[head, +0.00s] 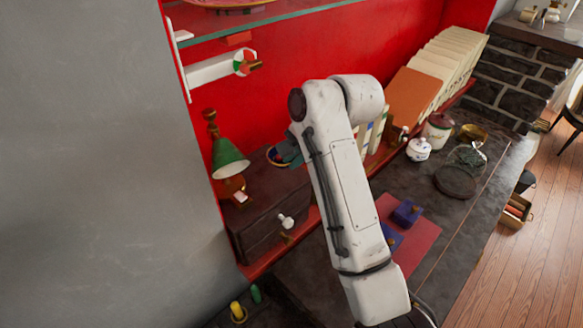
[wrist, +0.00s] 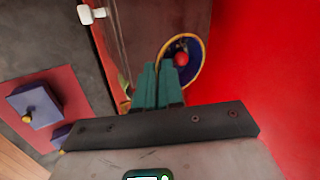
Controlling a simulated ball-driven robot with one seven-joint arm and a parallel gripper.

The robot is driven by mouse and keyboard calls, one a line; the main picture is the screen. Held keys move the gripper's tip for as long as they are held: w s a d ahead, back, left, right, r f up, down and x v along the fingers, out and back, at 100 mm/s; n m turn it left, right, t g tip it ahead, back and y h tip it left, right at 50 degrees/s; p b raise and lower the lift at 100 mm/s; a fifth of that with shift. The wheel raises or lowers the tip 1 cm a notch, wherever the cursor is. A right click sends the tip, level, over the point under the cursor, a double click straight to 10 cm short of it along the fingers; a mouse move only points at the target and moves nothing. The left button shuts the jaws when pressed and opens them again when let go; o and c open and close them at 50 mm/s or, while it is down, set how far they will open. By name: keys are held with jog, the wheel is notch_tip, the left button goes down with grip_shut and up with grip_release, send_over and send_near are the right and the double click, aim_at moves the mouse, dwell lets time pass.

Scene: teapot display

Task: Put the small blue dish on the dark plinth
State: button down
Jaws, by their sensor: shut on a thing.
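The small blue dish (head: 277,157) has a yellow rim, and a red round thing shows inside it in the wrist view (wrist: 186,77). My gripper (wrist: 160,68) is shut on the dish's near side, with its teal fingers at the rim. In the head view my gripper (head: 291,151) is partly hidden behind my arm. The dark plinth (head: 262,195) is a dark brown block against the red wall. The dish is at or above its back part; I cannot tell whether they touch. The plinth's dark top also shows behind the dish in the wrist view (wrist: 182,22).
A green lamp (head: 230,160) stands left of the dish. A glass shelf (head: 265,20) is above. Blue boxes (head: 407,213) lie on a red mat (head: 418,245) to the right. Leaning folders (head: 440,65), a white jar (head: 418,149) and a glass dome (head: 467,160) stand farther right.

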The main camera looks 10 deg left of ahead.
jog(key=shift+w+a+f, duration=0.25)
jog(key=shift+w+f, duration=0.05)
jog(key=shift+f, duration=0.15)
jog(key=shift+w+a+f, duration=0.2)
jog(key=shift+w+f, duration=0.1)
jog(key=shift+f, duration=0.15)
jog(key=shift+w+a+f+p, duration=0.15)
jog(key=shift+f+p, duration=0.65)
jog(key=shift+f, duration=0.95)
jog(key=shift+f, duration=0.1)
jog(key=c, duration=1.5)
grip_release()
jog(key=shift+c, duration=0.2)
jog(key=b+v, duration=0.1)
jog(key=v, duration=1.1)
jog(key=shift+b, duration=0.35)
